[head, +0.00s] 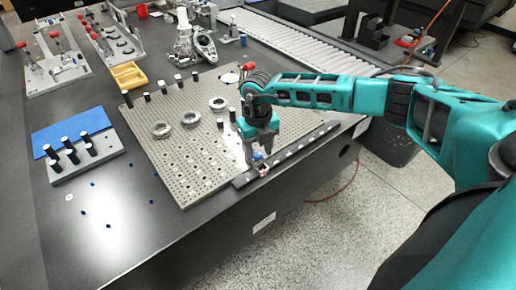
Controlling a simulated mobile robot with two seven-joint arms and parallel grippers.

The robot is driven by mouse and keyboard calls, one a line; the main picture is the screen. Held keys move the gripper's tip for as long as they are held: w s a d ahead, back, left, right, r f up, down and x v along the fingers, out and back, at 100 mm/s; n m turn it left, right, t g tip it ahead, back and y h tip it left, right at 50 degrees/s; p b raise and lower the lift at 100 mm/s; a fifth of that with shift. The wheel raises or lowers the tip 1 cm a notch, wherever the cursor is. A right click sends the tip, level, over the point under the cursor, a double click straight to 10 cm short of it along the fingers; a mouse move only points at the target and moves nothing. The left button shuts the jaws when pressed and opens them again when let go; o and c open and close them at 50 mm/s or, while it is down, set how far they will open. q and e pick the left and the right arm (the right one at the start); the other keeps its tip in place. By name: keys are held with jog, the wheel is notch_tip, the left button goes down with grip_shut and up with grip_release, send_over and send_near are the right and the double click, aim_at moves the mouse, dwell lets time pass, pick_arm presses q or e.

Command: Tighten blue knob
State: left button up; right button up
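A small blue knob (257,155) shows near the front edge of the perforated metal plate, by a dark rail (290,153) along that edge. My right gripper (258,162) comes in from the right and points down right over the knob, with its fingertips around or just beside it. The fingers are small and partly hide the knob, so I cannot tell whether they grip it. My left gripper is not in view.
The perforated plate (190,158) carries metal rings (190,119) and several black-capped posts. A block with black pegs (85,161), a blue mat (90,122) and a yellow tray (128,76) lie left. Red-knobbed fixtures (55,68) stand behind.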

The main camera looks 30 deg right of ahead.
aim_at(258, 154)
notch_tip(258, 154, up, 13)
jog(key=shift+p, duration=0.35)
dwell(0.3)
jog(key=shift+f, duration=0.1)
dwell(0.3)
